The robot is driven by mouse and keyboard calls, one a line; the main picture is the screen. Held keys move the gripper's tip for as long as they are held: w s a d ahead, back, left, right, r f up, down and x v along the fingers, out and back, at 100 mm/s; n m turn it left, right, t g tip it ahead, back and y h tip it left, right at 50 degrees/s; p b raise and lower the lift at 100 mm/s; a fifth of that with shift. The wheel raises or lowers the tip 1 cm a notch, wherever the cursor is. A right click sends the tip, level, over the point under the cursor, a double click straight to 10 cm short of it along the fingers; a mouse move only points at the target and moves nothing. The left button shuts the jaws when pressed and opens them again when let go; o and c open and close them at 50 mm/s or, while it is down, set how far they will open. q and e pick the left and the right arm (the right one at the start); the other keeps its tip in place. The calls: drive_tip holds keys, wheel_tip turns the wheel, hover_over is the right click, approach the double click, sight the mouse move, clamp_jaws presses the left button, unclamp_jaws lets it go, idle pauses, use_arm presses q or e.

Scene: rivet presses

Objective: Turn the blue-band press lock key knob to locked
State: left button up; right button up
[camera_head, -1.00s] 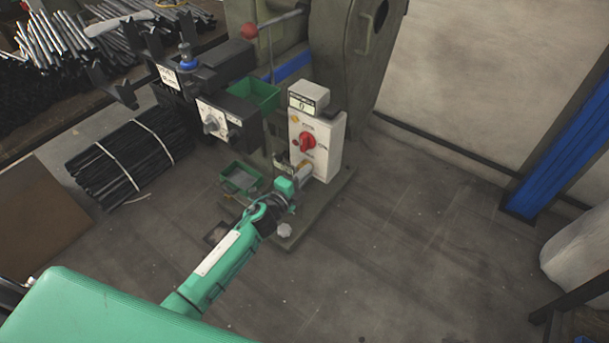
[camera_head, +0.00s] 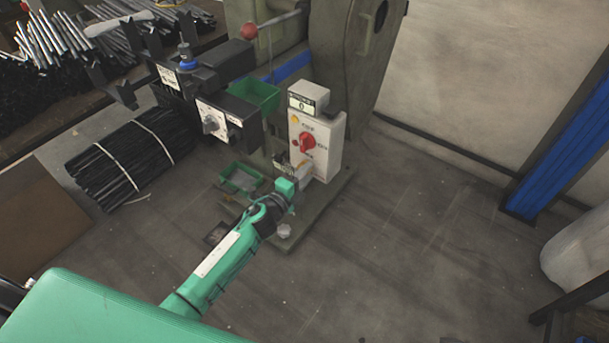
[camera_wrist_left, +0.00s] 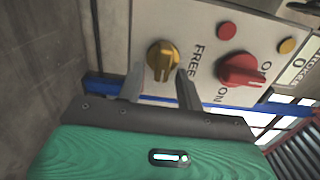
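The blue-band press carries a white control box (camera_head: 322,148) with a large red knob (camera_head: 307,142) on its front. In the left wrist view a yellow key knob (camera_wrist_left: 163,57) sits on the same panel (camera_wrist_left: 200,22), beside the word FREE. The red knob (camera_wrist_left: 241,70) is to its right there. My left gripper (camera_wrist_left: 160,72) is open, with one finger on each side of the yellow knob; I cannot tell whether they touch it. My right gripper is not in view.
A counter display (camera_head: 308,99) tops the box. Green bins (camera_head: 255,94) and a second panel with a grey knob (camera_head: 213,121) are to the left. A red-ball lever (camera_head: 249,31) is above. Bundled black rods (camera_head: 130,165) lie on the floor.

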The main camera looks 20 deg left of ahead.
use_arm(q)
drive_tip(key=v, duration=1.4)
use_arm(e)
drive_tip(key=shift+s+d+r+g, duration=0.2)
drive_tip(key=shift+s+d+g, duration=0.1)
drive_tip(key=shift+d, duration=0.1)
use_arm(q)
drive_tip(key=shift+w, duration=0.15)
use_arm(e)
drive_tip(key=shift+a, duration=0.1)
